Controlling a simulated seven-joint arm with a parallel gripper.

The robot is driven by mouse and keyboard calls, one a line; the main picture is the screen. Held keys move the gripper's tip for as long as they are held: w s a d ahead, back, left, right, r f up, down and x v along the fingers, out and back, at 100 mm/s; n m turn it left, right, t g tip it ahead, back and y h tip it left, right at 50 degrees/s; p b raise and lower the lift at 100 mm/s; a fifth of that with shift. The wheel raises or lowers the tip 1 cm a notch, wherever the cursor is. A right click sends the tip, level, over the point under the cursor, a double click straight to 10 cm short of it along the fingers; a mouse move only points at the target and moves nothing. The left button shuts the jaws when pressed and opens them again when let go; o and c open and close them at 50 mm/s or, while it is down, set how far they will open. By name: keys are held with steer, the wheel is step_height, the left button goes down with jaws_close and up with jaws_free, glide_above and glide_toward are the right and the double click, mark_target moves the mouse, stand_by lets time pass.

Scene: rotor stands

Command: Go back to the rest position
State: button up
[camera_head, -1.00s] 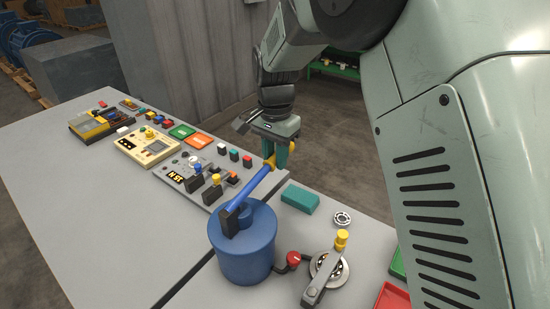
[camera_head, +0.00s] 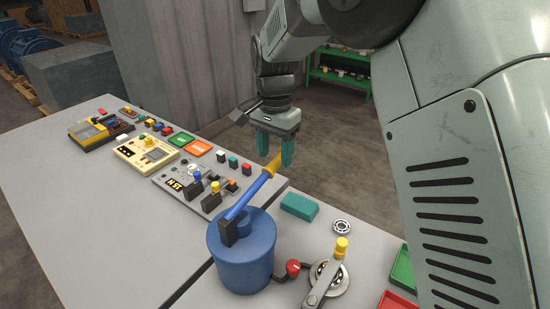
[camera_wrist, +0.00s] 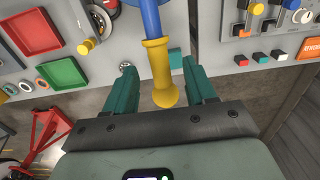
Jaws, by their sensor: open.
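My gripper (camera_head: 275,148) is open, its two teal fingers spread above the yellow grip of a blue lever (camera_head: 250,194). The lever leans up and to the right from a black block on top of a blue drum (camera_head: 240,254). In the wrist view the lever's yellow grip (camera_wrist: 161,72) lies between the fingers of my gripper (camera_wrist: 157,82), with a gap on each side. The fingers do not appear to touch it.
A teal block (camera_head: 300,204), a bearing ring (camera_head: 342,227) and a crank with a yellow knob (camera_head: 341,247) are near the drum. Green (camera_head: 404,270) and red (camera_head: 396,301) trays lie at right. Control panels (camera_head: 189,181) line the table's far edge. The left table top is clear.

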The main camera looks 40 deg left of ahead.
mark_target(275, 161)
steer(key=shift+r, duration=1.85)
step_height(275, 161, up, 4)
steer(key=shift+c, duration=0.4)
steer(key=shift+f, duration=5.55)
